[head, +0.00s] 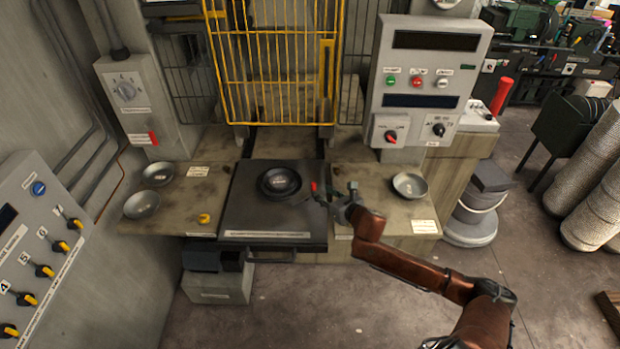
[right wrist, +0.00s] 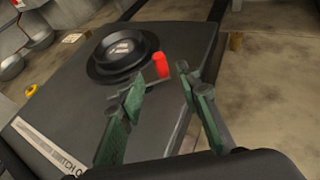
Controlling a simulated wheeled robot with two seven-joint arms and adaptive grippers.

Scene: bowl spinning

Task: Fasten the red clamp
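The red clamp (head: 314,187) stands on the right part of the black plate, just right of the round black fixture (head: 280,184). In the right wrist view the clamp's red handle (right wrist: 160,65) is upright beside the fixture (right wrist: 124,53). My right gripper (head: 345,198) is just right of the clamp. In the right wrist view its two green fingers (right wrist: 158,78) are spread, with the red handle just beyond their tips and nothing between them. Whether a finger touches the clamp I cannot tell. My left gripper is not in view.
The black plate (head: 245,210) sits on a worn bench. Grey bowls (head: 141,205) lie left and another bowl (head: 409,185) lies right. A yellow cage door (head: 265,60) is raised behind. A control box (head: 425,80) stands back right. A small yellow piece (head: 204,218) lies front left.

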